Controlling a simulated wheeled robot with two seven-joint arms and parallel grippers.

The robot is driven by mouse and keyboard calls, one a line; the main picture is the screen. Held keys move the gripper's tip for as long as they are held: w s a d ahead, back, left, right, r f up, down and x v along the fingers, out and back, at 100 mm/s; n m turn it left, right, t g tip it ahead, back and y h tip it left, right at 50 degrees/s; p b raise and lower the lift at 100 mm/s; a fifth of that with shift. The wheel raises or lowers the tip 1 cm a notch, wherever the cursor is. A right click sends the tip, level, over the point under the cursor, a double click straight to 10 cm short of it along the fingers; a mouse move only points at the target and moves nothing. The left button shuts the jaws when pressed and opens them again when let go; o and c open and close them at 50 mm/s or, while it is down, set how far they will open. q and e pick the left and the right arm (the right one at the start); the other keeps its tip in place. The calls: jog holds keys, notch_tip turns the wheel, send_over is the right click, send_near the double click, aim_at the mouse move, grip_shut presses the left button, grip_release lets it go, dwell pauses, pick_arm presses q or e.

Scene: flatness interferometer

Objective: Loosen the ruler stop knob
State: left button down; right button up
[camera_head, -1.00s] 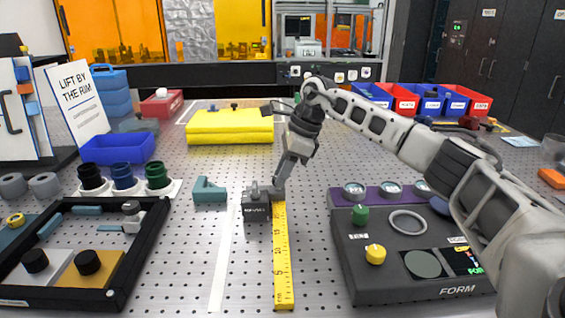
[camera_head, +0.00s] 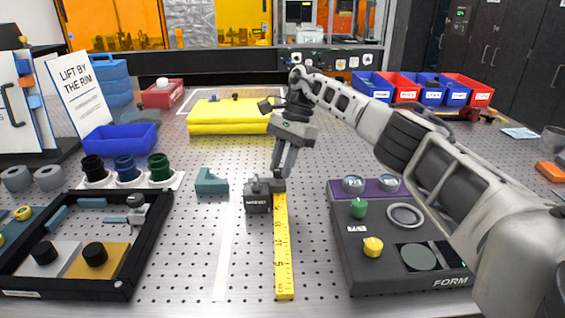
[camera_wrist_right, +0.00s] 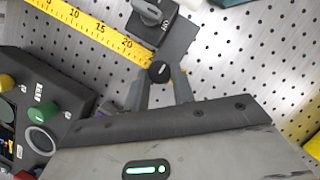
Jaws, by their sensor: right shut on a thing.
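The yellow ruler (camera_head: 283,250) lies on the perforated table, with a dark grey stop block (camera_head: 257,204) beside its far end. In the right wrist view, the block carries a grey lever handle (camera_wrist_right: 150,12), and a small round black knob (camera_wrist_right: 160,71) sits near the ruler's end. My right gripper (camera_head: 278,177) reaches down at the ruler's far end. In its wrist view, the fingertips (camera_wrist_right: 163,76) are shut on the black knob, one on each side. The knob is hidden by the fingers in the head view. My left gripper is not in view.
A dark control box (camera_head: 395,275) with knobs stands right of the ruler. A teal block (camera_head: 211,183) stands left of the stop. A black-framed tray (camera_head: 128,275) is at front left. A yellow case (camera_head: 228,116) lies behind. A white strip runs left of the ruler.

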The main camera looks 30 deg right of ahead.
dwell(0.5)
jog(key=o, duration=1)
